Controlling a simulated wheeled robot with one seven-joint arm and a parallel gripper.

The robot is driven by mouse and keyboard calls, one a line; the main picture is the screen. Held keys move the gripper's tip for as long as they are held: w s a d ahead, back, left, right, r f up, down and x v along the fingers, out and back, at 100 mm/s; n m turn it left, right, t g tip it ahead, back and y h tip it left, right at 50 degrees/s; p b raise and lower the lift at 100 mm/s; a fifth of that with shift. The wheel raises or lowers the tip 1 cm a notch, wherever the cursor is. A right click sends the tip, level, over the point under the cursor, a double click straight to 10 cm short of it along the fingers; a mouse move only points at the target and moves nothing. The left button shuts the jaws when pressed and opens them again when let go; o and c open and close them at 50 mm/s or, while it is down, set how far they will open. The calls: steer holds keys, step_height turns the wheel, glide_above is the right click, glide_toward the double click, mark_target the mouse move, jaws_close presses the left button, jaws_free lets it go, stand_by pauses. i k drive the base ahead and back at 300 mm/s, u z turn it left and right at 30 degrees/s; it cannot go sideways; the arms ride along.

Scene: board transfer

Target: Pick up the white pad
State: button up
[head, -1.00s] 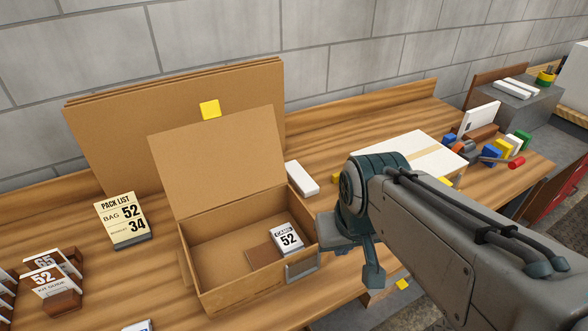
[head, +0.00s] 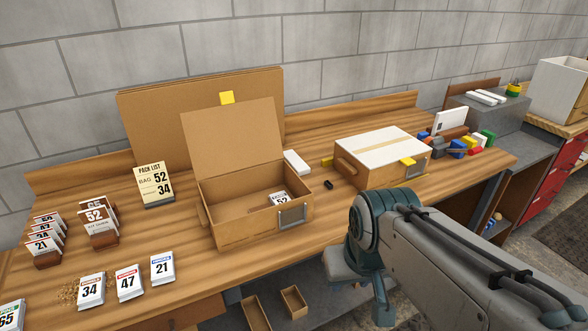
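A plain white pad (head: 297,162) lies on the wooden bench just right of the open cardboard box (head: 252,228), behind its right side. Two more white slabs (head: 486,97) lie on a grey block at the far right, so I cannot tell from the view alone which one the task names. My gripper (head: 364,288) hangs in front of the bench's front edge, below and right of the open box. Its fingers are apart with nothing seen between them. It is well away from all the white pads.
A closed white-topped box (head: 382,154) stands right of the pad, with a small black item (head: 328,184) between. A pack list card (head: 154,183) stands left of the open box. Coloured blocks (head: 463,146) crowd the right end.

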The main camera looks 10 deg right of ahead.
mark_target(300, 167)
steer(key=k, duration=0.85)
steer(key=z, duration=0.8)
steer(key=i, duration=0.9)
steer(key=z, duration=0.55)
steer(key=i, duration=0.9)
steer(key=u, duration=0.9)
steer(key=i, duration=0.65)
steer(key=u, duration=0.6)
